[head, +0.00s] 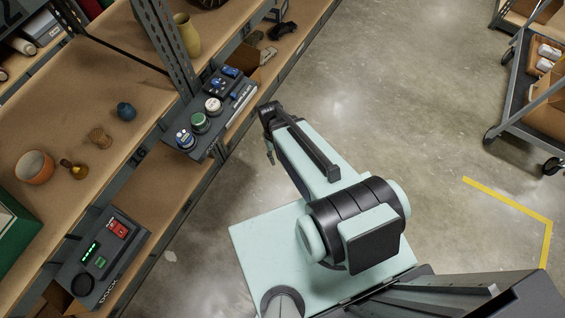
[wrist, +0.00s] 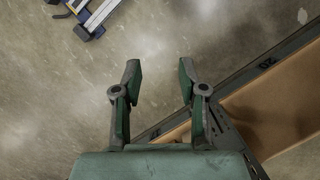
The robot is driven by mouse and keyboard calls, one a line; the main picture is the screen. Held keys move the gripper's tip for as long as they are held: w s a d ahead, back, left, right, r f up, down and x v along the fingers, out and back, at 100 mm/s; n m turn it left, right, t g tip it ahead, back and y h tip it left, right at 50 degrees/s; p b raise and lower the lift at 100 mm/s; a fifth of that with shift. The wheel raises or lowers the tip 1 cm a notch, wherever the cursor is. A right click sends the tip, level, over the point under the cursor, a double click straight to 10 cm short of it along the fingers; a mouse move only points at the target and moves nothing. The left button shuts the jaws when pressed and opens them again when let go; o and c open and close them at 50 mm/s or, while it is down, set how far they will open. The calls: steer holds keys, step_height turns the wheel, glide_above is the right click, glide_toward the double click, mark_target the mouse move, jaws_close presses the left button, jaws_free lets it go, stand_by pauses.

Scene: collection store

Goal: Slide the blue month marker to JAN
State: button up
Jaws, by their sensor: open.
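A dark control panel (head: 208,116) sits at the shelf edge in the head view. It carries round knobs, blue parts (head: 231,72) and a pale marked strip (head: 243,92) along its right side. I cannot tell the blue month marker or the JAN mark apart at this size. My gripper (wrist: 160,75) is open and empty in the wrist view, above bare floor. In the head view my gripper (head: 270,153) shows only in small part, right of the panel and apart from it. The panel is not in the wrist view.
A second panel (head: 100,258) with a red switch stands lower left. A vase (head: 186,36), an orange bowl (head: 35,167) and small pots are on the shelves. A shelf edge (wrist: 240,100) crosses the wrist view's right side. A cart (head: 520,95) stands far right; floor between is clear.

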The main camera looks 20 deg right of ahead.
steer(key=shift+s+d+f, duration=0.1)
steer(key=shift+s+f, duration=0.3)
steer(key=shift+s, duration=0.25)
steer(key=shift+s+f, duration=0.35)
steer(key=shift+s, duration=0.3)
